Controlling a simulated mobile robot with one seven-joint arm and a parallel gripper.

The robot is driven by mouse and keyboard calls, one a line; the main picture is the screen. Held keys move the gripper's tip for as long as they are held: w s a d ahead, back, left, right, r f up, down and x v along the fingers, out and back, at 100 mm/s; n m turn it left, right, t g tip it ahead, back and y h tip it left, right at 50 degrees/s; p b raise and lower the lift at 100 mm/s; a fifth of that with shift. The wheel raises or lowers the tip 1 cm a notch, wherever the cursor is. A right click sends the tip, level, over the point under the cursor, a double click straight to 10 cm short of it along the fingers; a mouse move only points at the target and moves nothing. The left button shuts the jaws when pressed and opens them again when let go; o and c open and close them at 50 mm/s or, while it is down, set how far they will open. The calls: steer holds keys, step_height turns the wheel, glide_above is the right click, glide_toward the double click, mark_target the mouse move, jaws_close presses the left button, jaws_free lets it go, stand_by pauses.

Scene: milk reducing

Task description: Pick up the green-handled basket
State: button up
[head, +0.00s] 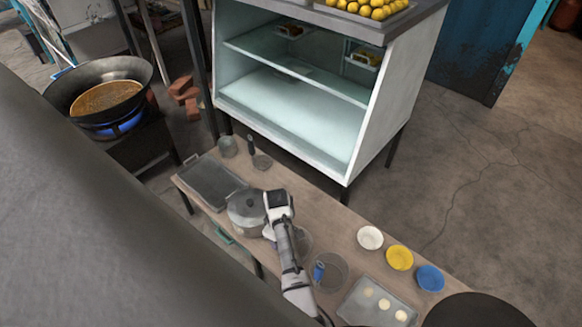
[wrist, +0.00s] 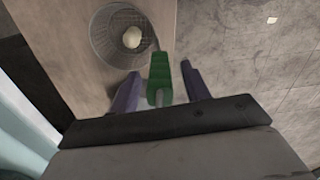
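The green-handled basket is a round wire-mesh strainer (wrist: 121,52) lying on the table at the top of the wrist view, with a pale round lump inside. My gripper (wrist: 160,76) is open, with one dark finger on each side of the handle and visible gaps to both. Whether the handle is level with the fingers or below them I cannot tell.
The table holds a grey tray (head: 209,181), the pot (head: 246,212), a blue-handled basket (head: 333,272), a tray with pale rounds (head: 377,306), and white, yellow and blue bowls (head: 399,257). A glass cabinet (head: 290,98) stands behind. A wok (head: 105,92) is at left.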

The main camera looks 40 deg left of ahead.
steer(key=c, duration=0.9)
steer(key=shift+r, duration=0.15)
